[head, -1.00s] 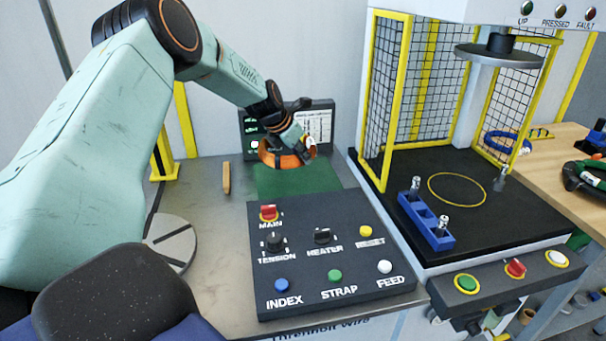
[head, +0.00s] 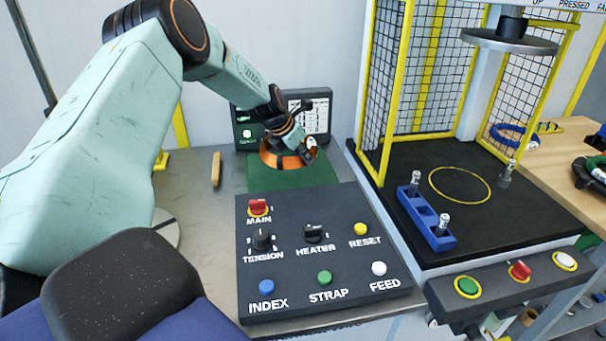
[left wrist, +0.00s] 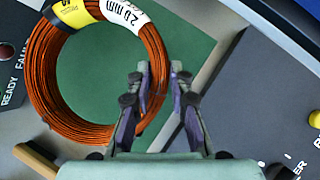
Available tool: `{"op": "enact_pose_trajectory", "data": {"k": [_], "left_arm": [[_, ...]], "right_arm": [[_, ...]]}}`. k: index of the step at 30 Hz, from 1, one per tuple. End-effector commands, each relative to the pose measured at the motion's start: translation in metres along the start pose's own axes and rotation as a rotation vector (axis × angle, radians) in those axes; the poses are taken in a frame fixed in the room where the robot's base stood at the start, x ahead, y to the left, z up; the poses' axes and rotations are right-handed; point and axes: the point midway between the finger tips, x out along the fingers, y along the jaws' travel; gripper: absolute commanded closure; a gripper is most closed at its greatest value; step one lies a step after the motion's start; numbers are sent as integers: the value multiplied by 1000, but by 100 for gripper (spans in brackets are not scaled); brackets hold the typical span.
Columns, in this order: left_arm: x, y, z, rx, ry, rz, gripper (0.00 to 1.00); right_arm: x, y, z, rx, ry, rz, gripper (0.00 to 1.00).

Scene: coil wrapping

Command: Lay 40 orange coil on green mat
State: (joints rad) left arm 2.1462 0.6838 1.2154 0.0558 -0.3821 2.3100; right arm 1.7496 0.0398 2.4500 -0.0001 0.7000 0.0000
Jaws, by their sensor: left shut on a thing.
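The orange coil (head: 272,157) is a ring of thin wire with a yellow and a white label; it also shows in the left wrist view (left wrist: 45,85). The green mat (head: 290,181) lies flat behind the control panel and shows under and beside the coil in the left wrist view (left wrist: 192,42). My left gripper (head: 308,152) is shut on the coil's right side; its fingers (left wrist: 162,80) straddle the rim in the left wrist view. The coil is over the mat's far part. I cannot tell whether it touches the mat. My right gripper is not in view.
The control panel (head: 325,262) with knobs and buttons stands right in front of the mat. A small dark display (head: 246,130) stands behind it. A wooden stick (head: 216,170) lies to its left. A caged press (head: 460,185) stands to the right.

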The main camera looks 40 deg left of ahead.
Motion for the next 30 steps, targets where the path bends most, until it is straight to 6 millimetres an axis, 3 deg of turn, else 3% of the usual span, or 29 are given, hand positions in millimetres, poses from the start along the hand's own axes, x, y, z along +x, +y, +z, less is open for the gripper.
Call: {"op": "enact_pose_trajectory", "data": {"k": [12, 27, 28, 30], "left_arm": [[40, 1, -18, 4, -8, 7, 100], [46, 0, -21, 5, -8, 6, 100], [48, -1, -24, 3, -2, 2, 80], [47, -1, -24, 3, -2, 2, 74]], "right_arm": [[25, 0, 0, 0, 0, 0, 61], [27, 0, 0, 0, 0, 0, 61], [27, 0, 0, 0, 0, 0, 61], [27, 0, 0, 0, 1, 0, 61]]}}
